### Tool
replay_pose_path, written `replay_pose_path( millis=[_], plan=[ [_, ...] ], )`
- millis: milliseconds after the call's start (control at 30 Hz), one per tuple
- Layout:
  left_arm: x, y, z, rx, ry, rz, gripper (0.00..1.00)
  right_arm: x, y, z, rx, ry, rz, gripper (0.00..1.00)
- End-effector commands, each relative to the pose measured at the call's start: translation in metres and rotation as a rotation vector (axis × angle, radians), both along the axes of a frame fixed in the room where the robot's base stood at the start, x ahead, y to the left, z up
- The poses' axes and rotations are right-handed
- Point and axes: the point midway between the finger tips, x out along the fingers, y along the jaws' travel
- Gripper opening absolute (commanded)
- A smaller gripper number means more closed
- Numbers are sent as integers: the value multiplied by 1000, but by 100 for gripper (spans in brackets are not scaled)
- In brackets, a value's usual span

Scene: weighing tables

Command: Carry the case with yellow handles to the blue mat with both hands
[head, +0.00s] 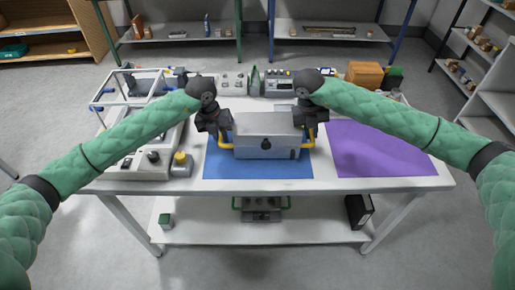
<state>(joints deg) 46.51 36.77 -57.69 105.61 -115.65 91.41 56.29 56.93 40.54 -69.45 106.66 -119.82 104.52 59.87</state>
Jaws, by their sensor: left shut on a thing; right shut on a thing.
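A grey metal case (264,126) with yellow handles at its two ends is over the blue mat (258,171) on the white table. I cannot tell whether it rests on the mat or hangs slightly above it. My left gripper (224,137) is shut on the left yellow handle (225,143). My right gripper (308,135) is shut on the right yellow handle (309,141). The case looks level. Its far side and the mat behind it are partly hidden by the case and my grippers.
A purple mat (380,150) lies to the right. A framed weighing device (142,108) and a yellow-topped weight (181,163) stand left. A brown box (364,74) and instruments line the back. A lower shelf (225,226) holds another item with green handles (261,210).

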Motion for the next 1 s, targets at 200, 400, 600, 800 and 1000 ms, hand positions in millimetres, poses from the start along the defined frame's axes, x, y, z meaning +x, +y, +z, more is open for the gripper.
replay_pose_path(
  millis=[200,400,600,800,1000],
  plan=[
    [0,0,-3,0,0,0,36,0,0,-3,0,0,0,36],
    [0,0,-3,0,0,0,36,0,0,-3,0,0,0,36],
    [0,1,1,0,-1,0,36,0,0,-3,0,0,0,36],
    [1,4,17,1,-1,0,36,0,0,-3,0,0,0,36],
    [1,9,45,1,-2,-1,36,0,0,-3,1,0,1,36]
  ],
)
